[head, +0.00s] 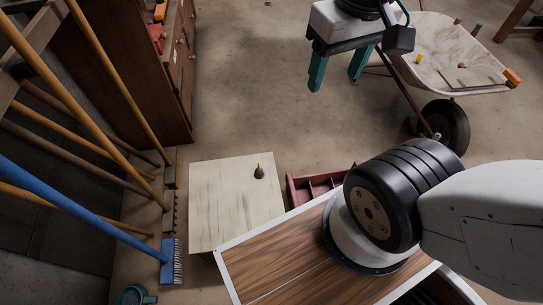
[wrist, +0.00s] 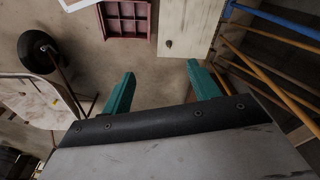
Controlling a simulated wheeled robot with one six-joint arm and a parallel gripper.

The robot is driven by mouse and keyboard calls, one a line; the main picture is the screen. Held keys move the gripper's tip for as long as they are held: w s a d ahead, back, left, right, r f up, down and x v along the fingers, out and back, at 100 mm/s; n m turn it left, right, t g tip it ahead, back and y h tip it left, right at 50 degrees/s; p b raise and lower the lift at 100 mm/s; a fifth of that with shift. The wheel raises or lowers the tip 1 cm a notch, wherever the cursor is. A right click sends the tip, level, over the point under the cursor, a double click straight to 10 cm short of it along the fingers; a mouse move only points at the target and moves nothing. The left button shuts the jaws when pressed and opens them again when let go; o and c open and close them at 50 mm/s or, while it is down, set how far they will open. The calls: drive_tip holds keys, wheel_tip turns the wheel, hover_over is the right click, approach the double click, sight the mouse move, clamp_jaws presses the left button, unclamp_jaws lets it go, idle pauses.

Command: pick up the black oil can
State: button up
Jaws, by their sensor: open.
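The black oil can (head: 259,172) is small and dark with a thin pointed spout. It stands upright on a pale wooden table (head: 225,215) in the head view. In the wrist view the oil can (wrist: 169,44) is a small dark shape near the edge of the pale tabletop (wrist: 190,15). My gripper (head: 338,70) has teal fingers and is open and empty, well away from the can, toward the upper right in the head view. In the wrist view the can lies beyond the gap between the fingertips (wrist: 162,72).
A red compartment tray (head: 298,190) is beside the table. A wheelbarrow (head: 455,60) holding small items stands at upper right. Long-handled tools (head: 90,210) and a blue broom (head: 165,262) lean at left, near a brown cabinet (head: 150,85). Open floor (head: 250,90) lies between.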

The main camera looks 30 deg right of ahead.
drive_tip(key=w+a+f+m+g+y, duration=0.1)
drive_tip(key=w+f+m+g+y, duration=0.15)
drive_tip(key=w, duration=0.85)
drive_tip(key=w+a+f+m+g+y, duration=0.1)
drive_tip(key=w+f+m+y, duration=0.2)
drive_tip(key=w, duration=0.8)
drive_tip(key=w+d+f+m+y, duration=0.2)
drive_tip(key=w+f, duration=0.4)
drive_tip(key=f, duration=0.5)
drive_tip(key=w+d+f+m+y, duration=0.1)
drive_tip(key=w+f+m+y, duration=0.1)
drive_tip(key=w+f, duration=0.65)
drive_tip(key=m+t+y, duration=0.3)
drive_tip(key=m+t, duration=0.4)
drive_tip(key=m, duration=0.5)
approach(258, 171)
drive_tip(key=shift+w+a+f+g, duration=0.15)
drive_tip(key=shift+w+a+f, duration=0.2)
drive_tip(key=shift+w+f, duration=0.25)
drive_tip(key=shift+w+a+f+g, duration=0.1)
drive_tip(key=shift+w+a+f, duration=0.3)
drive_tip(key=shift+w+f, duration=0.2)
drive_tip(key=x, duration=0.7)
drive_tip(key=shift+s+f, duration=0.15)
drive_tip(key=shift+f, duration=0.25)
drive_tip(key=shift+a+f, duration=0.15)
drive_tip(key=shift+a, duration=0.1)
drive_tip(key=c, duration=1.1)
